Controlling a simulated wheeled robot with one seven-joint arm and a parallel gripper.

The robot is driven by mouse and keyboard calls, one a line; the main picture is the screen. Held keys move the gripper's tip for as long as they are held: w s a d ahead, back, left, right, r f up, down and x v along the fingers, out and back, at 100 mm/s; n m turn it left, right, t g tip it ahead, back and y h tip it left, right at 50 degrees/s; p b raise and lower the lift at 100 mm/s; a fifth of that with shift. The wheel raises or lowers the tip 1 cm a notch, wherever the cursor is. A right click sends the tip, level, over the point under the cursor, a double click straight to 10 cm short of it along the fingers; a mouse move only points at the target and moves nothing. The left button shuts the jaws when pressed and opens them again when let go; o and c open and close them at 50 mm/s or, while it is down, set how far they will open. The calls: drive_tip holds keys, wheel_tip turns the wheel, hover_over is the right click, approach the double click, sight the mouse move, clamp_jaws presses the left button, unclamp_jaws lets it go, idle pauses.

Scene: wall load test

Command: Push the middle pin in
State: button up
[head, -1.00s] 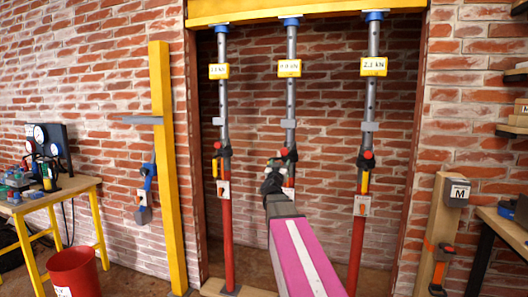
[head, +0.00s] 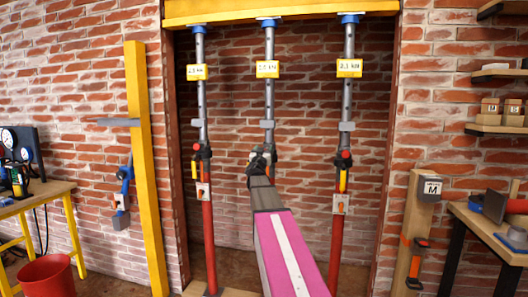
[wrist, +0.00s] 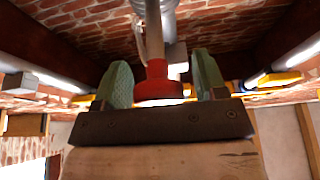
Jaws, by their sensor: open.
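The middle prop (head: 269,98) stands upright, with a grey upper tube and a yellow load label (head: 267,69). My gripper (head: 262,154) is in front of its collar and hides the pin there in the head view. In the wrist view, my gripper (wrist: 163,82) has two green fingers apart, with a red round piece (wrist: 157,85) between them, a pale band at its near edge. Gaps show on both sides of it. I cannot tell for sure whether this piece is the pin's head or the prop's collar.
The left prop (head: 208,235) and right prop (head: 336,240) stand close on either side, with red knobs and yellow handles. A yellow beam (head: 280,10) runs above. A yellow post (head: 146,170), red bucket (head: 46,278) and benches stand farther out.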

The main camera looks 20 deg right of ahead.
clamp_jaws()
drive_tip(key=w+d, duration=0.2)
drive_tip(key=w, duration=0.1)
drive_tip(key=w+d, duration=0.1)
drive_tip(key=w, duration=0.1)
drive_tip(key=shift+w+d+r, duration=0.1)
drive_tip(key=shift+d+r, duration=0.05)
drive_tip(key=shift+d, duration=0.1)
unclamp_jaws()
approach(268, 144)
drive_tip(key=v, duration=0.3)
drive_tip(key=shift+s+a, duration=0.2)
drive_tip(key=shift+s, duration=0.05)
idle(0.5)
